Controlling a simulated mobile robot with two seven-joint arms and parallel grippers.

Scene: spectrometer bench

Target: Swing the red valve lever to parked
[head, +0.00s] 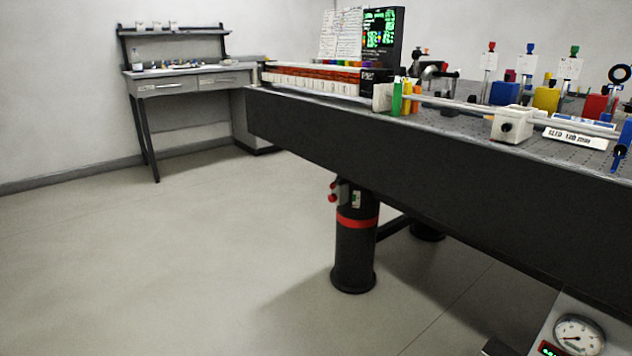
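A small valve fitting (344,193) is mounted on the black table leg (354,255), just above the leg's red band. Small red parts (333,191) stick out from its left side. They may be the red valve lever, but they are too small for me to tell its shape or position. A pale tag with green marks (356,199) sits beside the fitting. Neither of my grippers is in view.
The dark optical table (420,165) overhangs the leg, with coloured optics on top. A panel with a round gauge (579,335) is at bottom right. A side bench (190,80) stands at the back left. The floor (180,260) left of the leg is clear.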

